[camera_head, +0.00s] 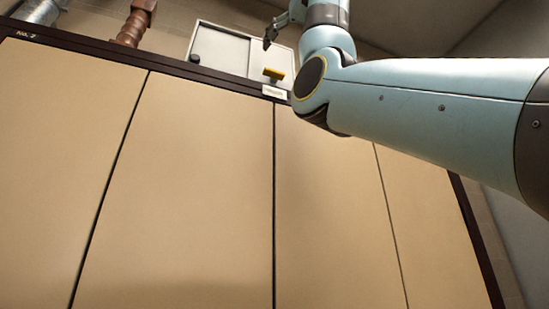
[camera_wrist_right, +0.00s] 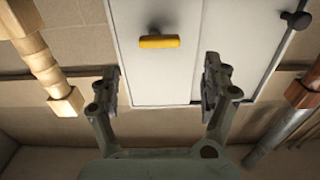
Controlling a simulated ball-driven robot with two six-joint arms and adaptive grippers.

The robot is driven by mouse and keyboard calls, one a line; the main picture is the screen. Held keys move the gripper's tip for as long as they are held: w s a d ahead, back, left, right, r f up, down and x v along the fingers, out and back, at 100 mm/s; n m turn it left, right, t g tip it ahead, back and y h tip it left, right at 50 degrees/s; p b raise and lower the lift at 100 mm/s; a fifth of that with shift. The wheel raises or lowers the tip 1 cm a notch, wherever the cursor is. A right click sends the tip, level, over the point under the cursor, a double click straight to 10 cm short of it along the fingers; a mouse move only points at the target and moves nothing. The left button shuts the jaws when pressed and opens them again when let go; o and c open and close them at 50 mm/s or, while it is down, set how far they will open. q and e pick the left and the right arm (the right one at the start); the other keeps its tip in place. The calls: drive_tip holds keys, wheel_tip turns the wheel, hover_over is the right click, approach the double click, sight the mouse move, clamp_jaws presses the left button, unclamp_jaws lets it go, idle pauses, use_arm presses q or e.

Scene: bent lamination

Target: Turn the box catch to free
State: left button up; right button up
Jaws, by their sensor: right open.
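The box (camera_head: 222,50) is a pale grey-white case on the wall beyond the top of the tan panels. Its catch (camera_head: 273,73) is a short yellow bar near the box's lower right, lying roughly crosswise. In the right wrist view the catch (camera_wrist_right: 159,42) also lies crosswise on the pale box front (camera_wrist_right: 160,80). My right gripper (camera_head: 268,36) is above the catch in the head view. In the wrist view the right gripper (camera_wrist_right: 160,80) is open, its fingers wide apart, with nothing between them; the catch shows beyond the gap. My left gripper is not in view.
A dark round knob (camera_head: 194,58) is at the box's left. A small label (camera_head: 274,91), too small to read, sits below the catch. A brown ribbed pipe (camera_head: 134,24) and a grey pipe (camera_head: 40,11) stand left of the box. Tan panels (camera_head: 180,190) fill the foreground.

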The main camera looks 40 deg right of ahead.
sight(275, 70)
drive_tip(key=p+x, duration=0.2)
drive_tip(key=x, duration=0.5)
drive_tip(key=shift+w+d+p, duration=0.1)
drive_tip(key=shift+w+p, duration=0.3)
drive_tip(key=shift+w+f, duration=0.1)
drive_tip(key=shift+w, duration=0.05)
drive_tip(key=shift+c, duration=1.1)
drive_tip(key=c, duration=1)
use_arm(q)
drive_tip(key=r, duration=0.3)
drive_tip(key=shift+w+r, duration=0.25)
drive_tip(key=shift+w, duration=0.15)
use_arm(e)
drive_tip(key=shift+o, duration=0.2)
